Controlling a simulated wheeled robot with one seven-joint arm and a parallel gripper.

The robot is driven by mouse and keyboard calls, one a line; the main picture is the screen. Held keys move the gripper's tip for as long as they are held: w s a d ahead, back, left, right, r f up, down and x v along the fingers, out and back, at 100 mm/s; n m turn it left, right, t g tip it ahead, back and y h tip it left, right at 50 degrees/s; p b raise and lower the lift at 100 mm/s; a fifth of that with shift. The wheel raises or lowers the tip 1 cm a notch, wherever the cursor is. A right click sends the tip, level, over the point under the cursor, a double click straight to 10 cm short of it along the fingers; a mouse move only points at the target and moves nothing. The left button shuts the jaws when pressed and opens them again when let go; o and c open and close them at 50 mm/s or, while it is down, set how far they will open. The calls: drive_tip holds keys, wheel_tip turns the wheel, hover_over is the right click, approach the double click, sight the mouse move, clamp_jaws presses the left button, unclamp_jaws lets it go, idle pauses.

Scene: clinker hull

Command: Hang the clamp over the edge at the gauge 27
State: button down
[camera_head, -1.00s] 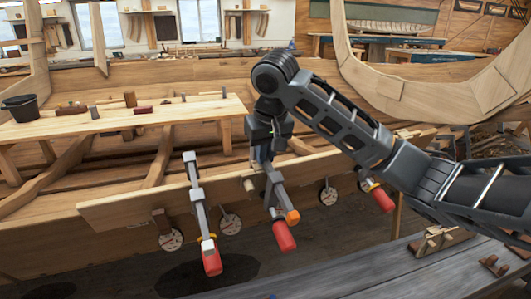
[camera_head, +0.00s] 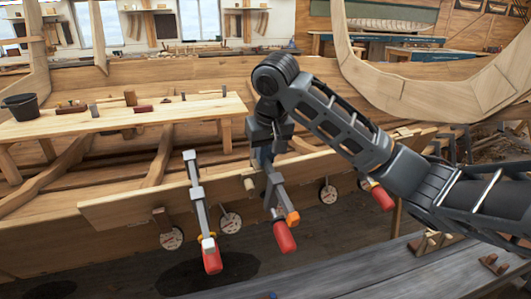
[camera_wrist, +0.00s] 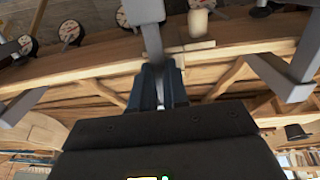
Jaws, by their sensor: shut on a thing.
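My gripper (camera_head: 262,158) is shut on a grey bar clamp (camera_head: 273,185) with an orange collar and a red handle (camera_head: 285,237) hanging downward. In the wrist view the fingers (camera_wrist: 158,78) grip the clamp's grey bar (camera_wrist: 152,42). The clamp hangs in front of the plank (camera_head: 120,207), close to its top edge; whether it touches is unclear. Round white gauges (camera_head: 171,238) sit along the plank's lower side, with others nearby (camera_head: 230,222) and to the right (camera_head: 328,195). They also show in the wrist view (camera_wrist: 70,31). Their numbers are too small to read.
Another red-handled clamp (camera_head: 198,205) hangs on the plank left of mine. A further one (camera_head: 380,197) shows at right, partly behind my arm. A wooden block (camera_head: 249,183) sits beside the held clamp. A bench (camera_head: 200,110) with tools stands behind; a grey plank (camera_head: 370,265) lies in front.

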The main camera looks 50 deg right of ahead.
drive_tip(key=shift+s, duration=0.1)
drive_tip(key=c, duration=1.1)
unclamp_jaws()
drive_tip(key=shift+o, duration=0.2)
drive_tip(key=shift+f, duration=0.1)
drive_tip(key=p+v, duration=0.2)
drive_tip(key=v, duration=0.6)
